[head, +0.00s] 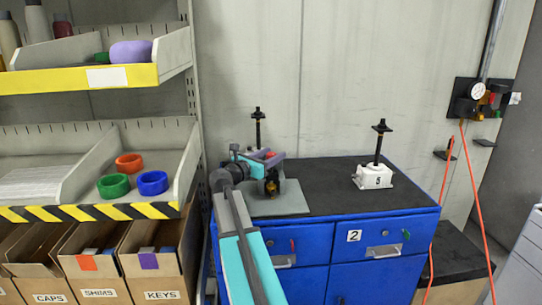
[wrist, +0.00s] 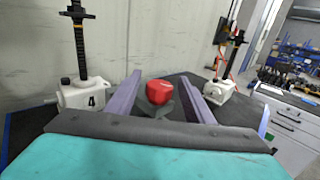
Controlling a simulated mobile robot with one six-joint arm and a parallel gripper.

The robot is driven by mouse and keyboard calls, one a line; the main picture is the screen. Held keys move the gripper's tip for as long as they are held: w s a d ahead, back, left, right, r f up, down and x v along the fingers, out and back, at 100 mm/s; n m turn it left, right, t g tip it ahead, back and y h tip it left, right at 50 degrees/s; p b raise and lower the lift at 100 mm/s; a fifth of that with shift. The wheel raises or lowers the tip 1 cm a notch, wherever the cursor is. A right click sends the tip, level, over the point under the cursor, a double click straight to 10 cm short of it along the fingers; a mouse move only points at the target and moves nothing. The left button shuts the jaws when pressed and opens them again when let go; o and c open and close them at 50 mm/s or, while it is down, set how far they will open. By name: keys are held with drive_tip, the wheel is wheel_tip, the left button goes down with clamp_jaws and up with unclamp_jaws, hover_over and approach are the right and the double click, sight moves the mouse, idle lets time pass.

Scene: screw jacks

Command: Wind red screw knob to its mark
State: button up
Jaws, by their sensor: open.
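The red screw knob (wrist: 158,92) shows in the wrist view on a dark base, between the two purple fingers of my gripper (wrist: 161,80). The fingers stand apart, with gaps visible on both sides of the knob. In the head view my gripper (head: 268,161) is over the left part of the cabinet top, and my arm hides most of what is below it. I cannot make out the knob's mark in either view.
Shelves with bins stand left.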

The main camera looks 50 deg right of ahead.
drive_tip(key=c, duration=1.1)
drive_tip(key=shift+o, duration=0.2)
drive_tip(key=shift+s+r+n+t+p, duration=0.15)
drive_tip(key=shift+n+t+p, duration=0.4)
drive_tip(key=shift+t, duration=0.35)
